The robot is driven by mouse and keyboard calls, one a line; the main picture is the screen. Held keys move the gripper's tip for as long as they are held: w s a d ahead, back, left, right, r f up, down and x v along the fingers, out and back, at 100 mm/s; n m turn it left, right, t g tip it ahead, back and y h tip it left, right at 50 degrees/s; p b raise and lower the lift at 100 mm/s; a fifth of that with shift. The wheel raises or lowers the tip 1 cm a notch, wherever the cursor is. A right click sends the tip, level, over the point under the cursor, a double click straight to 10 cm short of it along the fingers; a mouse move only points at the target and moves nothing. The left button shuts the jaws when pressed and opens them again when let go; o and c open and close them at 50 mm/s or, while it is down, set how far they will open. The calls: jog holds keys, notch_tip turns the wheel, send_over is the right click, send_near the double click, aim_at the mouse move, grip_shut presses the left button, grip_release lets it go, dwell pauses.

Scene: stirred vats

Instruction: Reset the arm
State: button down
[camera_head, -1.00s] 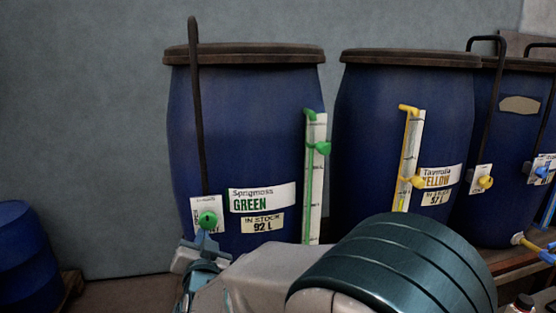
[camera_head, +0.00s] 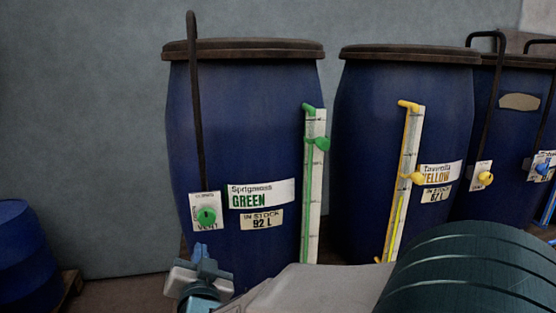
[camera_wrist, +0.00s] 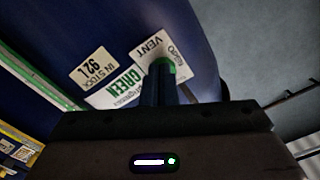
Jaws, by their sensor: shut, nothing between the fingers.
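My gripper (camera_head: 201,251) is low at the left front of the blue vat labelled Green (camera_head: 250,130) in the head view. Its fingers are shut and empty, just below the green vent knob (camera_head: 206,216), with a gap between them. In the wrist view the shut fingers (camera_wrist: 160,75) point at the vent plate, and the green knob (camera_wrist: 163,66) is mostly hidden behind their tips. The Green label (camera_wrist: 121,85) and the 92 L stock label (camera_wrist: 93,66) show beside it. My forearm crosses the bottom of the head view.
A second blue vat labelled Yellow (camera_head: 400,140) stands to the right, and another vat (camera_head: 510,130) stands beyond it. A green gauge (camera_head: 315,180) and a yellow gauge (camera_head: 405,180) run up the vat fronts. A blue drum (camera_head: 25,255) sits at the far left.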

jog(key=d+f+n+g+p, duration=0.25)
jog(key=d+g, duration=0.45)
jog(key=d, duration=0.5)
jog(key=s+d+f+g+h+p, duration=0.2)
jog(key=s+d+g+h, duration=0.2)
jog(key=s+d, duration=1.1)
jog(key=d+g, duration=0.3)
jog(key=shift+s+d+f+g, duration=0.15)
jog(key=shift+s+d+g, duration=0.05)
jog(key=shift+s+g, duration=0.1)
jog(key=shift+n, duration=0.25)
